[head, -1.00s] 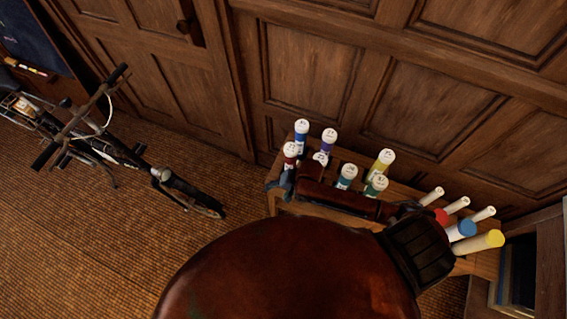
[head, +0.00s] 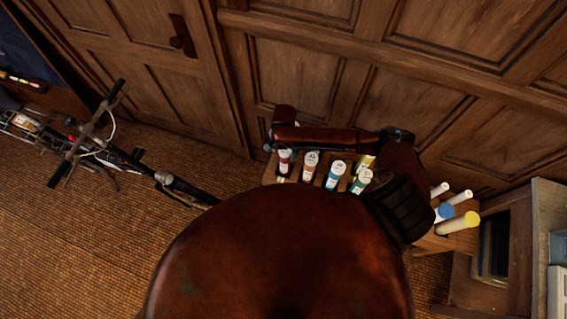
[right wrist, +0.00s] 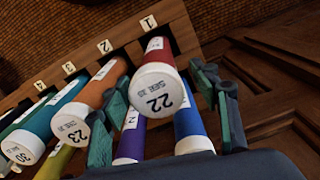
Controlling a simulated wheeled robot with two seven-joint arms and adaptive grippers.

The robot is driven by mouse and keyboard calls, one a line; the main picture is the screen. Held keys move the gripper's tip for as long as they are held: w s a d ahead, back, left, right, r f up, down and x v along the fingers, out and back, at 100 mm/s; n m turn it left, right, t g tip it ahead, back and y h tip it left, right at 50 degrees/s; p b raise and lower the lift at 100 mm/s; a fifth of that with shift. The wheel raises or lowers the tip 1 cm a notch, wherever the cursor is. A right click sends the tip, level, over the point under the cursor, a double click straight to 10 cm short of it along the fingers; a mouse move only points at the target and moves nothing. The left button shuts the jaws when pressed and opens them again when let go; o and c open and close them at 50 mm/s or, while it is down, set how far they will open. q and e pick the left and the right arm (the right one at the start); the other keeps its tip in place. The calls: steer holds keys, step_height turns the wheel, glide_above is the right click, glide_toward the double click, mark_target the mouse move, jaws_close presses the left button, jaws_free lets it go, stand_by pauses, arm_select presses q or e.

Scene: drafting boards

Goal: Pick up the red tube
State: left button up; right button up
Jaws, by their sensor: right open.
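The red tube (right wrist: 156,48) has a white cap marked 22 and stands in the rack slot labelled 1. In the head view the red tube (head: 284,167) is at the left end of the rack, partly covered by my right arm. My right gripper (right wrist: 160,108) is open and empty, with green-padded fingers on either side of the tube's cap in the right wrist view. I cannot tell how deep the cap sits between them. In the head view the right gripper (head: 268,143) shows only in part beside the rack's left end. My left gripper is out of view.
The wooden rack (right wrist: 120,32) also holds orange (right wrist: 97,83), teal (right wrist: 47,118), purple (right wrist: 130,146) and blue (right wrist: 187,122) tubes close by. A panelled wall (head: 420,110) stands right behind. A bicycle (head: 100,150) is at left; shelves (head: 530,240) at right.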

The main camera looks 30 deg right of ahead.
mark_target(285, 165)
steer(key=shift+d+f, duration=0.1)
steer(key=shift+f, duration=2.35)
steer(key=shift+c, duration=0.5)
jaws_close()
